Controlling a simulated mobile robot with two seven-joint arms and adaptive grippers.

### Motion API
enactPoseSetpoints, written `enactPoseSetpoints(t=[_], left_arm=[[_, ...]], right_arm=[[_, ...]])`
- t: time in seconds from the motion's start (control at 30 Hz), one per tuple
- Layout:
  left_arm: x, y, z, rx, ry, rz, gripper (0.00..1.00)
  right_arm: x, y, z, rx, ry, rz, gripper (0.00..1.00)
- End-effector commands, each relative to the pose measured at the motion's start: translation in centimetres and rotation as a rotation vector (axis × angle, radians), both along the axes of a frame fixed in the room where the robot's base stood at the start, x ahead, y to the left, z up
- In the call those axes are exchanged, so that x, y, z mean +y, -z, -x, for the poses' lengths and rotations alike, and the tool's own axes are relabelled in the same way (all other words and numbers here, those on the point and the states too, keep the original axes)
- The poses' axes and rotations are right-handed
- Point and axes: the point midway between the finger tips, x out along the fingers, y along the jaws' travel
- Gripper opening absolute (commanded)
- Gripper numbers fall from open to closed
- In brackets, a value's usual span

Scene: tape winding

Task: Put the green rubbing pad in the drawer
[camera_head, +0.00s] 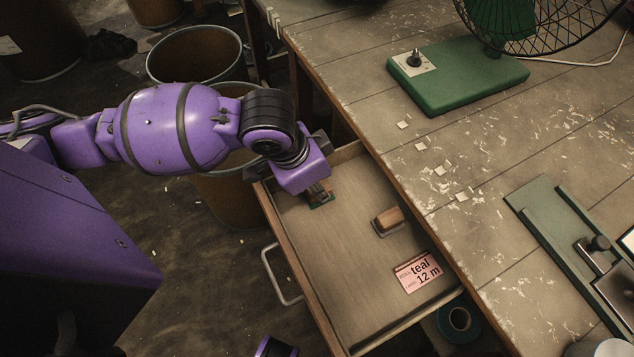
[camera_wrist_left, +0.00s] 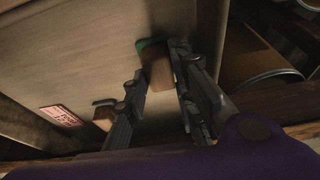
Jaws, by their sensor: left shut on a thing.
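My left gripper (camera_head: 318,190) is inside the open drawer (camera_head: 335,270), near its far left corner. It is shut on the wooden handle of the green rubbing pad (camera_head: 322,204). In the left wrist view, the pad's green edge (camera_wrist_left: 150,43) and brown wooden block show between the fingers of the left gripper (camera_wrist_left: 160,72). The pad is low over the drawer floor; I cannot tell whether it touches it. The right gripper is not in view.
A second wooden-handled pad with a grey base (camera_head: 387,219) and a pink "teal 12 m" card (camera_head: 418,273) lie in the drawer. The drawer's middle is clear. The worktable (camera_head: 400,170) edge borders it on the right. A bin (camera_head: 196,55) stands behind my arm.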

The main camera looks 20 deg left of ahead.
Motion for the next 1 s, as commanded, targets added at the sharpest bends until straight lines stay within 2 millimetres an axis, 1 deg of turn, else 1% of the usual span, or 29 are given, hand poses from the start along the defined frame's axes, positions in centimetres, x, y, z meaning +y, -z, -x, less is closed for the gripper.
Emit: enactPoseSetpoints(t=[0.17, 0.2, 0.33, 0.6, 0.7, 0.77, 0.87, 1.0], left_arm=[[0.0, 0.2, 0.0, 0.001, -0.001, 0.000, 0.00], [0.0, 0.2, 0.0, 0.001, -0.001, 0.000, 0.27], [0.0, 0.2, 0.0, 0.001, -0.001, 0.000, 0.43], [0.0, 0.2, 0.0, 0.000, 0.000, 0.000, 0.43], [0.0, -0.2, 0.0, -0.002, 0.001, 0.000, 0.43], [0.1, -0.9, 0.1, -0.003, -0.001, 0.000, 0.43], [0.5, -2.6, 0.5, -0.004, 0.000, -0.002, 0.43], [1.1, -5.7, 1.2, -0.004, 0.000, -0.002, 0.43]], right_arm=[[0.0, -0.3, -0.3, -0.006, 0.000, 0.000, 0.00], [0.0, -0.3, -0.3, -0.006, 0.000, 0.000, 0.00], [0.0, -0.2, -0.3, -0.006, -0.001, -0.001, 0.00], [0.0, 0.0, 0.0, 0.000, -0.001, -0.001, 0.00], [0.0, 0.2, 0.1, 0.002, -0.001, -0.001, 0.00], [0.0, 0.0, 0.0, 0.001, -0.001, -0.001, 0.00], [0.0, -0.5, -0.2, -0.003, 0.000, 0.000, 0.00], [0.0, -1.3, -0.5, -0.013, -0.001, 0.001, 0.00]])
